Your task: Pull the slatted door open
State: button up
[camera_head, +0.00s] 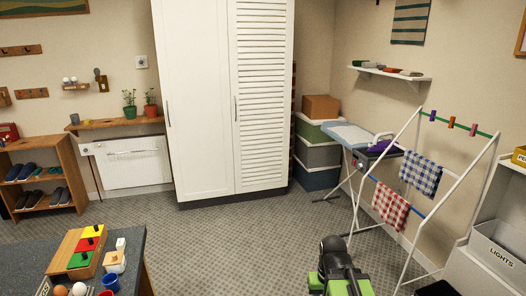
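The slatted door (262,95) is the right-hand door of a tall white wardrobe at the back of the room. It looks shut, flush with the plain left door (197,90). A thin dark upright handle (236,108) sits near the slatted door's left edge, at about mid-height. Another handle (167,112) is at the left edge of the plain door. My gripper (332,246) seems to be at the dark end of my green and black arm, low in the picture, well short of the wardrobe. Its fingers cannot be made out.
Carpet (225,240) lies clear before the wardrobe. Stacked boxes (318,155) stand close to its right side, with an ironing board (350,136) beyond. A drying rack (408,225) with cloths is at right. A dark table (125,268) with toys is at lower left.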

aim_at(261, 32)
jog(key=u, duration=0.2)
jog(key=i, duration=2.15)
jog(key=u, duration=0.65)
jog(key=i, duration=2.65)
jog(key=u, duration=0.4)
